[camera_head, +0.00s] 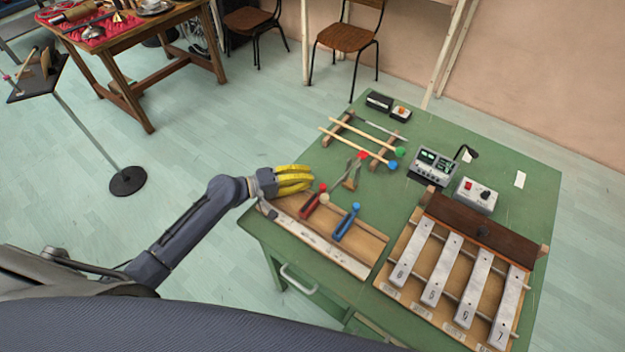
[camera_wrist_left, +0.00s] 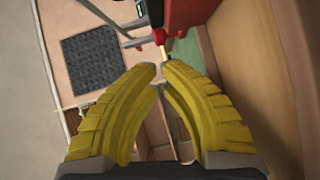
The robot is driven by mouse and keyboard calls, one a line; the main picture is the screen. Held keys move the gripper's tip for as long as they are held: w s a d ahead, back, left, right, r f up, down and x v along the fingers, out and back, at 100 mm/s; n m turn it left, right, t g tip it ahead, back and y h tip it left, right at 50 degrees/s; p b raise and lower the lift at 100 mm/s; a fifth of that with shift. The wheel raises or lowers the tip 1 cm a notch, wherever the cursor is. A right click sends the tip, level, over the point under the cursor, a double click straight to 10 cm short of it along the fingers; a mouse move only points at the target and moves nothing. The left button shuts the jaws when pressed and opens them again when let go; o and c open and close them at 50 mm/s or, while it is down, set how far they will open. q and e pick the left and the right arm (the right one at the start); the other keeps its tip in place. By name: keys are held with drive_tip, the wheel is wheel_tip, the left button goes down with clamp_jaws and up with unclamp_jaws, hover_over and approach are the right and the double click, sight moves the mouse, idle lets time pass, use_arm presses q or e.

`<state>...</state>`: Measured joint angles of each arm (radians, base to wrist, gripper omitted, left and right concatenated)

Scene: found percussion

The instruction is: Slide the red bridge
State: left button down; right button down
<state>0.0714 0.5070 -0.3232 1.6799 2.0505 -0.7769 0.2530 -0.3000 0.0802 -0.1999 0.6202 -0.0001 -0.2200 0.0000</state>
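The red bridge (camera_head: 311,205) is a small red block on a long wooden board (camera_head: 372,245) at the green table's left corner. A blue block (camera_head: 347,222) stands on the same board to its right. My left gripper (camera_head: 312,178) has yellow fingers and is above the board's left end, just up and left of the red bridge. In the left wrist view its fingertips (camera_wrist_left: 158,68) nearly meet with nothing visible between them. A red part (camera_wrist_left: 188,14) shows beyond the fingertips there; I cannot tell whether it is the bridge. My right gripper is not in view.
Beaters (camera_head: 355,136) lie on wooden supports behind the board. A red-tipped tool (camera_head: 351,168) is close behind the blocks. A metal-bar instrument (camera_head: 455,270) and grey devices (camera_head: 433,165) fill the right side. The table (camera_head: 530,200) has bare green surface at its far right.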

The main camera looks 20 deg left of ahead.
use_arm(q)
drive_tip(key=v, duration=0.7)
drive_tip(key=w+v, duration=0.1)
drive_tip(key=v, duration=0.3)
drive_tip(key=shift+a, duration=0.45)
drive_tip(key=w+a+f+n+t+y, duration=0.1)
drive_tip(key=a+f+n+t+y, duration=0.4)
drive_tip(key=a+f+n+y, duration=0.85)
drive_tip(key=s+a+f+n+g, duration=0.1)
drive_tip(key=s+a+f, duration=0.45)
drive_tip(key=f, duration=0.45)
drive_tip(key=s+d+f+m+g, duration=0.3)
drive_tip(key=s+d+f+m, duration=0.15)
drive_tip(key=s+f, duration=0.6)
drive_tip(key=s+d+f+m+g, duration=0.35)
drive_tip(key=s+f+m, duration=0.25)
drive_tip(key=s+f, duration=0.45)
drive_tip(key=s+d+f+m+g, duration=0.2)
drive_tip(key=s+d+f+m, duration=0.3)
drive_tip(key=s, duration=0.5)
drive_tip(key=s+d+f+m+g, duration=0.3)
drive_tip(key=s+d+f+m, duration=0.3)
drive_tip(key=s, duration=0.4)
drive_tip(key=shift+s+f+m, duration=0.4)
drive_tip(key=shift+f+m, duration=0.15)
drive_tip(key=shift+m, duration=0.45)
